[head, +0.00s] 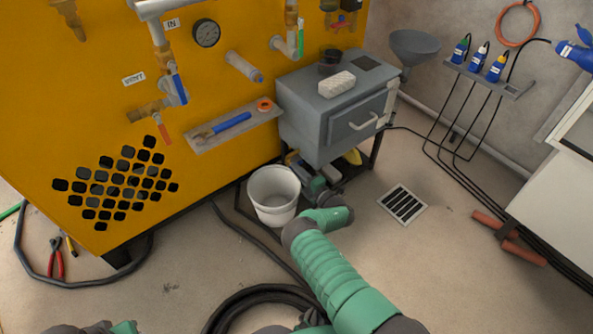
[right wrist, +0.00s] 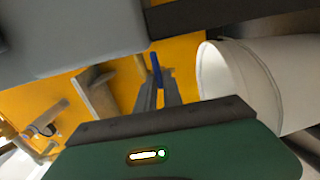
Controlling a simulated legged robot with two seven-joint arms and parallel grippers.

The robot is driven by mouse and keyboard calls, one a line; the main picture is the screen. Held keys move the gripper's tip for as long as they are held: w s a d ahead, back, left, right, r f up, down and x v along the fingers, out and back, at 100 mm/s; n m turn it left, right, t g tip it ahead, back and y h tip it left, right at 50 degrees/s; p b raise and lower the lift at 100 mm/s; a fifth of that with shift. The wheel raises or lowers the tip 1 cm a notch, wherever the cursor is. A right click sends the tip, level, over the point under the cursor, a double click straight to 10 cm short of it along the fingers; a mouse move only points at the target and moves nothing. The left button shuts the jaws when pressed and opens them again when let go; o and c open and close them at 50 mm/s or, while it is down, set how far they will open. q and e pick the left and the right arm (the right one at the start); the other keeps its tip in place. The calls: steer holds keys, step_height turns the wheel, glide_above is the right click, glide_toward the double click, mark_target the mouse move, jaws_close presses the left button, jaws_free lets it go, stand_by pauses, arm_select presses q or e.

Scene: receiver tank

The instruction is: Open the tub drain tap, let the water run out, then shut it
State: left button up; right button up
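A grey tub-like tank with a handled front (head: 340,108) stands on a dark frame against the yellow unit. A white bucket (head: 274,208) stands on the floor below it. My right gripper (right wrist: 160,85) is under the grey tank, right of the bucket in the head view. In the right wrist view a thin blue lever (right wrist: 157,66) stands at its narrow fingertip gap. I cannot tell whether the fingers touch it. The bucket (right wrist: 215,72) opens to the right of the fingers there. No water shows. A bit of my left arm shows at the bottom; its fingers do not.
A floor drain grate (head: 402,205) lies right of my right arm. A black hose (head: 255,302) coils at the bottom. Pliers (head: 56,258) lie at left. A shelf (head: 235,127) holds a blue-handled tool. A white block (head: 336,84) sits on the tank.

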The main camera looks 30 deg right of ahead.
steer(key=shift+a+f, duration=0.1)
jaws_close()
steer(key=shift+m+p, duration=0.3)
steer(key=shift+m, duration=0.1)
steer(key=shift+f+m+p, duration=0.1)
steer(key=shift+m+p, duration=1.5)
steer(key=shift+m, duration=3.7)
steer(key=shift+a, duration=0.1)
steer(key=o, duration=0.6)
jaws_free()
steer(key=shift+c, duration=0.2)
steer(key=shift+o, duration=0.4)
